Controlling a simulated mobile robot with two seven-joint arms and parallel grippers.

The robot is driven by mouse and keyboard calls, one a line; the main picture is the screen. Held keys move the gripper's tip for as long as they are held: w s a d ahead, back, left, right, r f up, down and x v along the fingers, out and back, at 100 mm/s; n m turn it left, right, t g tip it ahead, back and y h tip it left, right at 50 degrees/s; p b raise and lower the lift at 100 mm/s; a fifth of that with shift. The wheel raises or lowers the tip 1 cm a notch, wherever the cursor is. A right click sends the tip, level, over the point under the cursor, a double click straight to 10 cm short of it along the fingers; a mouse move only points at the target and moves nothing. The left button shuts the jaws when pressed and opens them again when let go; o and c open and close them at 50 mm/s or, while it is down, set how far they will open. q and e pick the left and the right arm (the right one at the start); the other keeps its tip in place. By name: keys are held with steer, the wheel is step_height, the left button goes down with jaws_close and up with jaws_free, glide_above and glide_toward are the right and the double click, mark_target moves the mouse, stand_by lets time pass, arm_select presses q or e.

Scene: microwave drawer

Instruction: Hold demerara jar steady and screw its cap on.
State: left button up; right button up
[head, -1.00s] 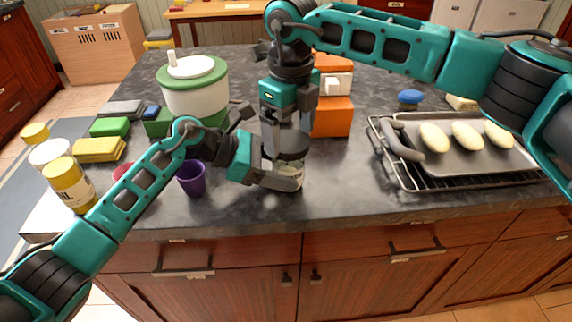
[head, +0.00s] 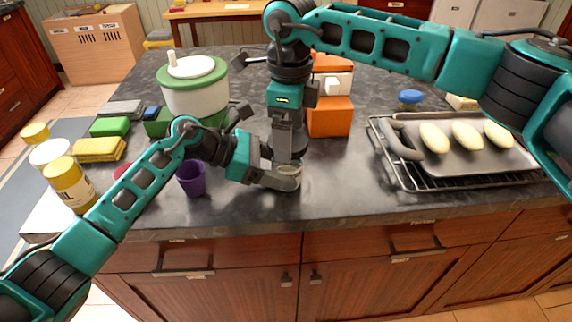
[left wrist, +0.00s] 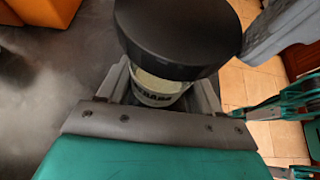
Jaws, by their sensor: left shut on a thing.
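The demerara jar (left wrist: 160,90) is a pale jar with partly visible dark lettering. My left gripper (head: 284,180) is shut on it from the left, near the counter's front edge. In the head view, fingers hide most of the jar. A wide black cap (left wrist: 178,38) sits over the jar's mouth in the left wrist view. I cannot tell how tightly it is seated. My right gripper (head: 286,150) points down from above at the cap. One grey finger shows beside the cap in the left wrist view; whether the fingers grip it is unclear.
A purple cup (head: 191,179) stands left of the jar. An orange box (head: 331,117) and a green-lidded white pot (head: 195,92) stand behind. A baking tray (head: 465,160) with pale rolls on a rack lies right. Yellow-lidded jars (head: 69,184) stand far left.

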steer(key=n, duration=1.3)
steer(key=c, duration=1)
steer(key=m, duration=0.9)
steer(key=shift+w, duration=0.1)
steer(key=o, duration=1)
